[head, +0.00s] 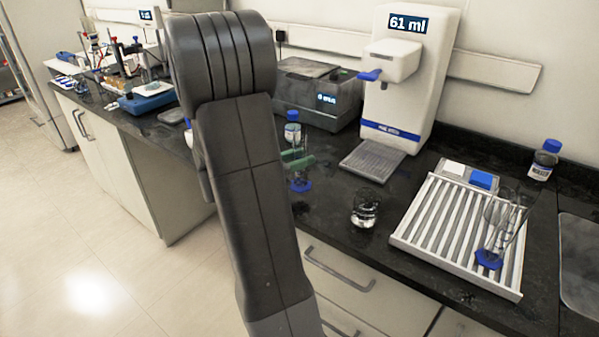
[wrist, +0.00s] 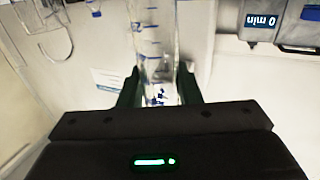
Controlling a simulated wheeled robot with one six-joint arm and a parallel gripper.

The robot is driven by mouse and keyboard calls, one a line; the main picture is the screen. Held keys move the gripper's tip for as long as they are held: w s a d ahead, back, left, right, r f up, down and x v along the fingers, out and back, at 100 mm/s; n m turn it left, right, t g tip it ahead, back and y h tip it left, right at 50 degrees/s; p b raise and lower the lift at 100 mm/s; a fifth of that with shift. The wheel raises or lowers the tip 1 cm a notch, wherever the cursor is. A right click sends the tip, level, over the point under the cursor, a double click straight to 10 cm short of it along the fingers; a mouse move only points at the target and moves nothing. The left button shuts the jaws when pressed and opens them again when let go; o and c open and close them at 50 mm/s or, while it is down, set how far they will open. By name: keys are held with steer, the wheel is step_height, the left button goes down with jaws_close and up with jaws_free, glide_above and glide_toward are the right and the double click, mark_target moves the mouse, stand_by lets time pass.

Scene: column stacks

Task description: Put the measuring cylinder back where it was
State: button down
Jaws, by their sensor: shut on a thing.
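A clear measuring cylinder with blue graduation marks (wrist: 152,45) stands between the dark fingers of my gripper (wrist: 158,82) in the wrist view. My gripper is shut on it. In the head view my gripper (head: 297,161) is partly hidden behind my arm, and the held cylinder's blue base (head: 300,185) shows just below it, over the black counter. I cannot tell whether the base touches the counter.
A glass beaker (head: 365,209) stands in front of the white dispenser (head: 412,80), which reads 61 ml. A blue-capped bottle (head: 292,131) is behind my gripper, near a grey machine (head: 320,92). Another bottle (head: 543,160) is at the back right. A sink edge (head: 577,265) is far right.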

steer(key=shift+f, duration=1.75)
steer(key=shift+f, duration=0.1)
steer(key=c, duration=1)
jaws_free()
steer(key=shift+c, duration=0.2)
steer(key=shift+a, duration=0.15)
steer(key=b+v, duration=0.1)
steer(key=v, duration=1)
steer(key=shift+s+a, duration=0.3)
steer(key=shift+s, duration=0.05)
